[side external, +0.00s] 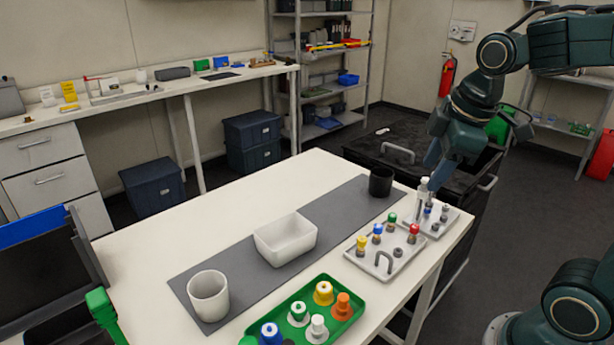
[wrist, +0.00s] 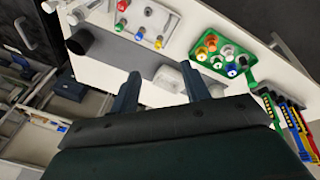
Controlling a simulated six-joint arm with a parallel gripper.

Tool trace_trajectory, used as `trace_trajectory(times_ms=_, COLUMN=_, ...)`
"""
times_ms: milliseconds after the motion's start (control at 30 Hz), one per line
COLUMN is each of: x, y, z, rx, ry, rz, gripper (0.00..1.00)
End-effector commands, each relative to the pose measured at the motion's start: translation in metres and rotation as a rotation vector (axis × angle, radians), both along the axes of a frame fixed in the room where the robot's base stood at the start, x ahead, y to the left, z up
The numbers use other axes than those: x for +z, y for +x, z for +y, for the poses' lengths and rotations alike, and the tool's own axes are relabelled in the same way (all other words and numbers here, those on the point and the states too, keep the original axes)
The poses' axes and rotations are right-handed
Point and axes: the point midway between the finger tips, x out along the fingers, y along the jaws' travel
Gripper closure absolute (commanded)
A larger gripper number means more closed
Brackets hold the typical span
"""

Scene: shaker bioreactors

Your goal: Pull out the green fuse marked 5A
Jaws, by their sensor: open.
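A small green-topped piece (side external: 392,217), likely the green fuse, stands upright in a light grey plate (side external: 358,258), beside yellow, blue and red ones. It also shows in the wrist view (wrist: 121,27). No 5A marking is legible. My gripper (side external: 433,167) is above the table's far right end, up and to the right of the green piece and apart from it. In the wrist view my gripper (wrist: 160,72) has its two fingers spread, with nothing between them.
Another small plate (side external: 440,226) with a white-topped upright part adjoins the fuse plate. A green tray (side external: 345,327) holds several coloured knobs. A white bin (side external: 285,240), white cup (side external: 208,296) and black cup (side external: 380,182) stand on the grey mat (side external: 340,212).

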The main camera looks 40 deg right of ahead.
Motion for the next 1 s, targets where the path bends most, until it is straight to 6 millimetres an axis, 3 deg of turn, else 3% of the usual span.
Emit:
trace_trajectory(times_ms=367, x=-0.024, y=0.059, z=-0.041, rx=0.421, ry=-0.11, rz=0.142, gripper=0.53)
trace_trajectory(times_ms=600, x=-0.05, y=0.09, z=-0.072, rx=0.701, ry=-0.142, rz=0.221, gripper=0.53)
trace_trajectory(times_ms=1000, x=-0.099, y=0.125, z=-0.12, rx=1.105, ry=-0.148, rz=0.295, gripper=0.53)
